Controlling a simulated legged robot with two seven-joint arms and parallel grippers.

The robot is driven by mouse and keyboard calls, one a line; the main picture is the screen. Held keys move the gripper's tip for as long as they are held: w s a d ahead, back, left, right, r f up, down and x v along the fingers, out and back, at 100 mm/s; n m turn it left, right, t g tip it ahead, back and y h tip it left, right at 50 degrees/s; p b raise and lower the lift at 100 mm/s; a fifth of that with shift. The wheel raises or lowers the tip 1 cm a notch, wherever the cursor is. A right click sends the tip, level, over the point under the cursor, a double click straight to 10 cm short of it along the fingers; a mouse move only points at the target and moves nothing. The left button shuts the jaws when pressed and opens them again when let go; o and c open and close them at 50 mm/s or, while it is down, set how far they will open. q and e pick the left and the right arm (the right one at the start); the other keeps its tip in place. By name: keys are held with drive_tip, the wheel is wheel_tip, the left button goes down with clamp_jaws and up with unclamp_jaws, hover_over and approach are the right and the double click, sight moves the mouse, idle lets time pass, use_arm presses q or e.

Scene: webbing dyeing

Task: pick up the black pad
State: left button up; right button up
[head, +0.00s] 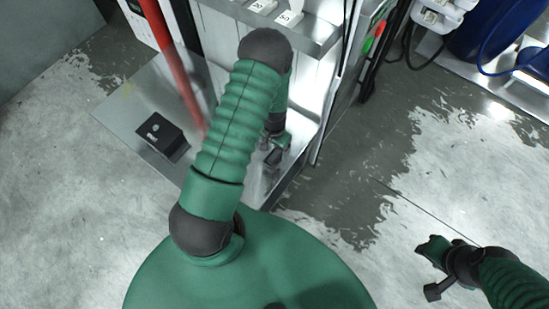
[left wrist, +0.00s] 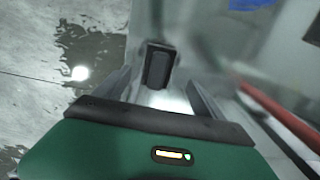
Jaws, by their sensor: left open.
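A flat black pad-like block (head: 162,137) with a small white mark lies on the grey metal platform (head: 125,105), left of the red pole. My left gripper (head: 276,150) is low over the platform's right part, right of the pole and partly behind my own arm. In the left wrist view a dark upright-looking block (left wrist: 158,67) shows ahead, between the two open fingers (left wrist: 160,92) and apart from them. I cannot tell whether it is the same block as in the head view. My right gripper (head: 433,267) hangs over bare floor at lower right; its jaws are unclear.
The red pole (head: 176,70) rises from the platform close to my left arm; it also shows in the left wrist view (left wrist: 280,116). A metal shelf (head: 300,32) stands above the platform. Blue drums (head: 490,35) and cables are at upper right.

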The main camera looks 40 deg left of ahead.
sight(275, 154)
use_arm(q)
drive_tip(key=shift+d+f, duration=0.1)
drive_tip(key=shift+f, duration=0.35)
wheel_tip(275, 154, down, 5)
drive_tip(key=shift+w+f+b, duration=0.1)
drive_tip(key=shift+w+b, duration=0.05)
drive_tip(key=shift+b, duration=0.55)
drive_tip(key=shift+a, duration=0.25)
drive_tip(key=shift+d, duration=0.25)
drive_tip(key=c, duration=0.4)
drive_tip(key=shift+d, duration=0.1)
drive_tip(key=c, duration=1.1)
drive_tip(key=shift+r, duration=0.2)
